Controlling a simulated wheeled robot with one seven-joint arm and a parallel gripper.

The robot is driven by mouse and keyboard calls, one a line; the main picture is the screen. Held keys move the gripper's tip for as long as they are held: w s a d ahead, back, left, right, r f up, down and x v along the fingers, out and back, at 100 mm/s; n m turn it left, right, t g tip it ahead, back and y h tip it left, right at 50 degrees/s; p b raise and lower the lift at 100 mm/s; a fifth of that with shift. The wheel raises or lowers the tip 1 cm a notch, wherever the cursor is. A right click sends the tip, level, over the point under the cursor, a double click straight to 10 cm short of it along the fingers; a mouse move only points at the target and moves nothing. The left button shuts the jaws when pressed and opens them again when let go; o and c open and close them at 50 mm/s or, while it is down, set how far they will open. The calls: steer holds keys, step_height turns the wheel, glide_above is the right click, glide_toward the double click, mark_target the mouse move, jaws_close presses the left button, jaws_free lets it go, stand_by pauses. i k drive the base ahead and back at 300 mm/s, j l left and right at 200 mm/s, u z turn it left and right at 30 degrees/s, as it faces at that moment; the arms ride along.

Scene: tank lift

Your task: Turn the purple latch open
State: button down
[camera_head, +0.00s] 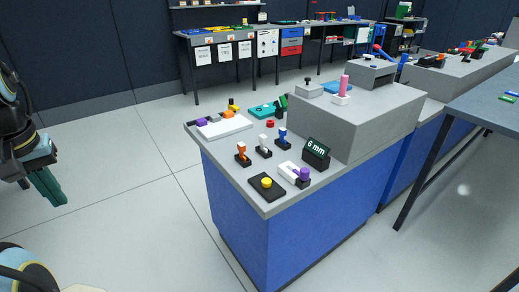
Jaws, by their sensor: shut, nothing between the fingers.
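The purple latch (304,173) is near the front right edge of the grey-topped bench. It shows as a purple knob on a small dark base, with a white bar (289,169) beside it. At this size I cannot tell which way the latch is turned. My gripper (52,194) is at the far left, over the open floor and well apart from the bench. Its dark green fingers point down and are shut, with nothing between them.
A yellow button (267,182) on a dark plate is left of the latch. Orange, white and blue levers (264,147) stand behind it. Floor between my gripper and the bench is clear.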

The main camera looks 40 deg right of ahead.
mark_target(304, 173)
steer(key=l+z, duration=0.5)
steer(key=i+l+z, duration=0.1)
steer(key=l+z, duration=0.35)
